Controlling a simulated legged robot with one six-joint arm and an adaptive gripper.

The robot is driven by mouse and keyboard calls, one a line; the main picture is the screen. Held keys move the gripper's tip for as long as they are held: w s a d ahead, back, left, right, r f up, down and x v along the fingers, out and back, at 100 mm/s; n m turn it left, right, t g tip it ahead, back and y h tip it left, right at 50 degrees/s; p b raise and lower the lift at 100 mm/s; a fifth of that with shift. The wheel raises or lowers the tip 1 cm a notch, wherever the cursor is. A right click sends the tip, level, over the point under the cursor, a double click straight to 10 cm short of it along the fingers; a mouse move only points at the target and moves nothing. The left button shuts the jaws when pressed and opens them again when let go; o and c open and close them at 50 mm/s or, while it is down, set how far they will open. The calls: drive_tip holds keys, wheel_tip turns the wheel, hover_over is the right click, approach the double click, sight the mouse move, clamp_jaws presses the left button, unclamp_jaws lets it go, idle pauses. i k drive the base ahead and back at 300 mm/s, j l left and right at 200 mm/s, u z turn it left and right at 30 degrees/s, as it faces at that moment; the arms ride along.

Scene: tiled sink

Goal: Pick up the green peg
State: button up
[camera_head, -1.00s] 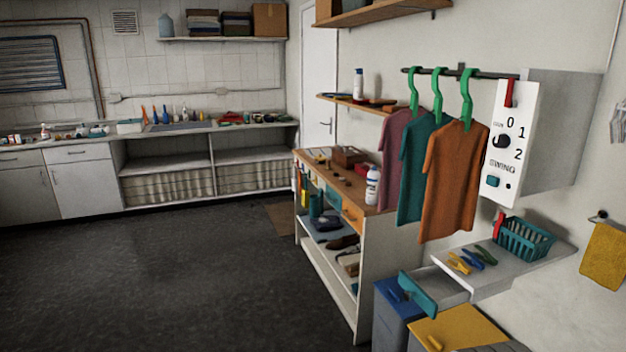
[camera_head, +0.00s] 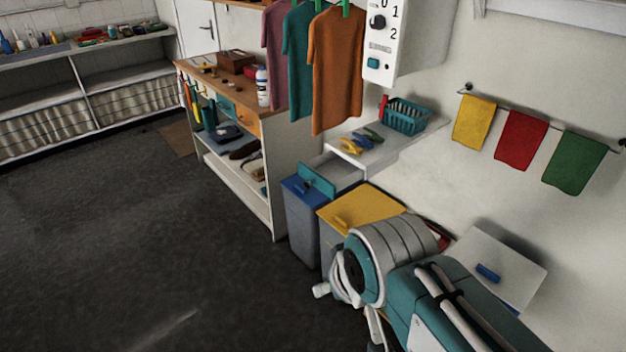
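The green peg (camera_head: 374,134) lies on the white wall shelf (camera_head: 383,155), at the right end of a small group of pegs. A blue peg (camera_head: 361,140) and a yellow peg (camera_head: 349,147) lie close beside it on the left. My arm is folded in the lower right, well in front of and below the shelf. Pale finger-like parts at its end, which look like my gripper (camera_head: 346,300), are apart from the pegs. How far they are open is not clear, and I see nothing held in them.
A teal basket (camera_head: 405,117) with a red item at its left stands behind the pegs. Blue (camera_head: 306,224) and yellow-lidded (camera_head: 361,206) bins stand below the shelf. Shirts (camera_head: 337,72) and a control box (camera_head: 408,40) hang above. The dark floor at left is clear.

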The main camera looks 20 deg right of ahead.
sight(374, 138)
drive_tip(key=i+l, duration=0.2)
drive_tip(key=i, duration=0.4)
drive_tip(key=i+l+z, duration=0.1)
drive_tip(key=i, duration=0.5)
drive_tip(key=l, duration=0.1)
